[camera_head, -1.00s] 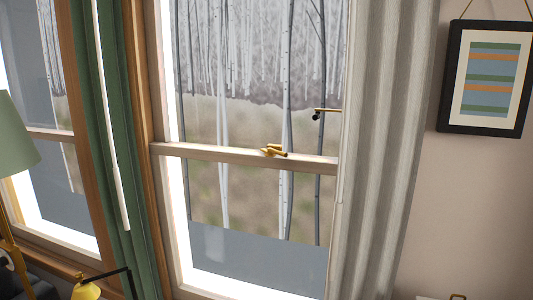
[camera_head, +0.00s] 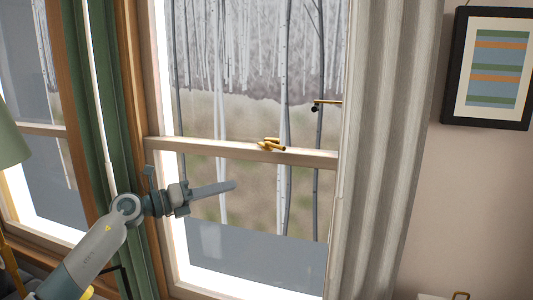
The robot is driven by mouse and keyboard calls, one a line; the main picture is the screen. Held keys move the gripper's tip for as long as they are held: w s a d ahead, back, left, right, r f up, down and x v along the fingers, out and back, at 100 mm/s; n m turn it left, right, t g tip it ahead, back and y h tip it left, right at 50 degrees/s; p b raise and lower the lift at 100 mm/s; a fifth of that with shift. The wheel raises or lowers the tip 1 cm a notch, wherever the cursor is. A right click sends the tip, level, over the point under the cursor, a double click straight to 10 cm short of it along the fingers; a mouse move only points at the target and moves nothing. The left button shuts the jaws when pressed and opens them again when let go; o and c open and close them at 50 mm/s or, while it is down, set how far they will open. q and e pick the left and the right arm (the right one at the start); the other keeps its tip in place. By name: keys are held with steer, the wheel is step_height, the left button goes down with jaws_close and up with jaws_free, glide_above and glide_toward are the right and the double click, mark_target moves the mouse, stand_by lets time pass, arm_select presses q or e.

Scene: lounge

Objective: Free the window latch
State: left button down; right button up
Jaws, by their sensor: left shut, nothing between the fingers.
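The window latch (camera_head: 271,145) is a small brass piece on the middle rail (camera_head: 215,150) of the wooden sash window. Its brass lever lies roughly along the rail. My left gripper (camera_head: 233,185) comes in from the lower left, in front of the lower pane. Its fingers are shut with nothing between them and point right, below and to the left of the latch, apart from it in the picture. My right gripper is not in view.
A green curtain (camera_head: 124,150) hangs at the left, behind my arm. A pale grey curtain (camera_head: 385,150) covers the window's right side. A brass rod end with a dark knob (camera_head: 316,108) shows beside it. A framed striped picture (camera_head: 492,68) hangs on the right wall.

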arm_select(q)
steer(key=s+r+m+y, duration=0.1)
steer(key=s+r+m, duration=0.1)
steer(key=r, duration=0.4)
steer(key=s+r+m+y, duration=0.1)
steer(key=s+r+m, duration=0.2)
steer(key=r+m, duration=0.2)
step_height(320, 180, up, 2)
steer(key=shift+s+y, duration=0.3)
steer(key=p, duration=0.6)
glide_toward(278, 148)
steer(key=x, duration=0.4)
steer(key=shift+w+d+r, duration=0.25)
steer(key=shift+w, duration=0.1)
steer(key=shift+p+x, duration=0.6)
steer(key=shift+x, duration=0.25)
steer(key=shift+f, duration=0.2)
